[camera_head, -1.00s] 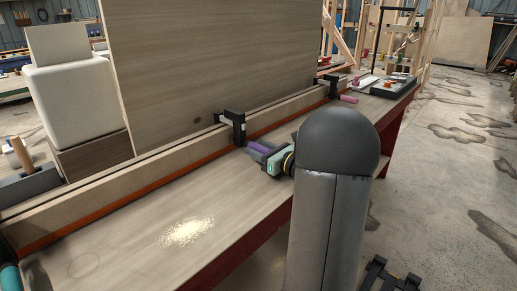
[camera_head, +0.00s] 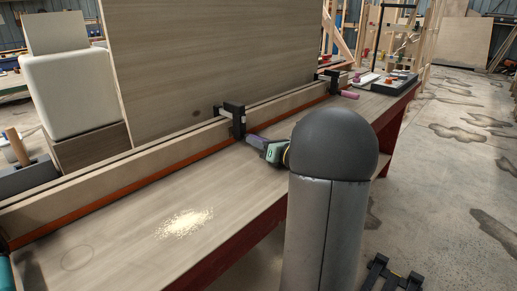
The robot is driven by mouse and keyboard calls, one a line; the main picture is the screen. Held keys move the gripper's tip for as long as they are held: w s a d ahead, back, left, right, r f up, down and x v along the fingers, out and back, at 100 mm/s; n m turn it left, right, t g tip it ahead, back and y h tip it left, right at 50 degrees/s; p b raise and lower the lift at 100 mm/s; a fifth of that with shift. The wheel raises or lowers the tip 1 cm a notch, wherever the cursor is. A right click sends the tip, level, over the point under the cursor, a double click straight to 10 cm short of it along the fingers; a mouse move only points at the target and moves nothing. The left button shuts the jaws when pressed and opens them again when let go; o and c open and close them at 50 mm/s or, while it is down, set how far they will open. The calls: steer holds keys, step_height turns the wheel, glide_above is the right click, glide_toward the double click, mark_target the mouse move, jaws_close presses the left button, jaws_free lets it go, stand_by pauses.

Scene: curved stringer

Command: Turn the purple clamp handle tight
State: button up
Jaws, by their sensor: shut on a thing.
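The purple clamp handle (camera_head: 256,142) sticks out from a black clamp (camera_head: 236,121) on the wooden rail at the bench's back. My gripper (camera_head: 268,147) is shut on the handle's near end. My arm's rounded grey link hides much of the wrist behind it. A second clamp with a pink handle (camera_head: 349,95) sits farther along the rail.
A tall wooden panel (camera_head: 205,55) stands behind the rail. A dark tray (camera_head: 395,83) with small items stands at the far end.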

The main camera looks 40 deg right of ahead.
steer(key=shift+m, duration=0.7)
steer(key=o, duration=1)
steer(key=shift+s, duration=0.1)
steer(key=s+d, duration=0.3)
steer(key=s, duration=1.4)
